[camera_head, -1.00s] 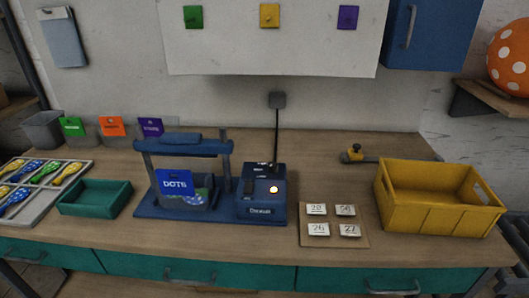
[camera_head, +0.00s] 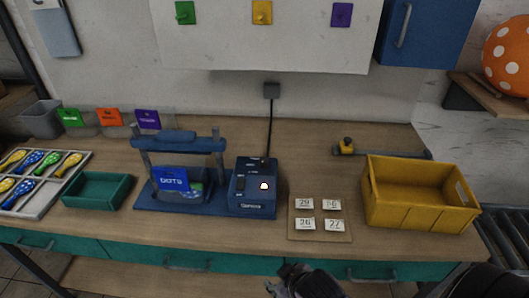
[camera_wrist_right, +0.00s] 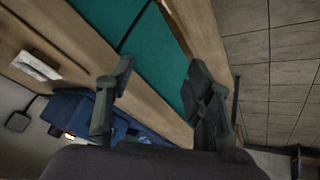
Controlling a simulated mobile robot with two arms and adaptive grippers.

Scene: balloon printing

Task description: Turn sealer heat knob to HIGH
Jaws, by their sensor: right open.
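The blue sealer (camera_head: 180,204) stands mid-counter, with a press frame on its left and a control box (camera_head: 252,205) on its right. The box's front has a small round lit spot (camera_head: 264,186), and a small dark part (camera_head: 264,162) sits on its top; I cannot tell which is the heat knob or read its setting. My right gripper (camera_head: 283,278) is at the bottom edge, in front of the counter and apart from the sealer. In the right wrist view its fingers (camera_wrist_right: 160,66) are spread and empty, with the blue sealer (camera_wrist_right: 75,108) beyond them. My left gripper is not in view.
A green tray (camera_head: 97,190) and a tray of balloons (camera_head: 55,187) are at left. A power cord (camera_head: 270,125) rises behind the control box.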

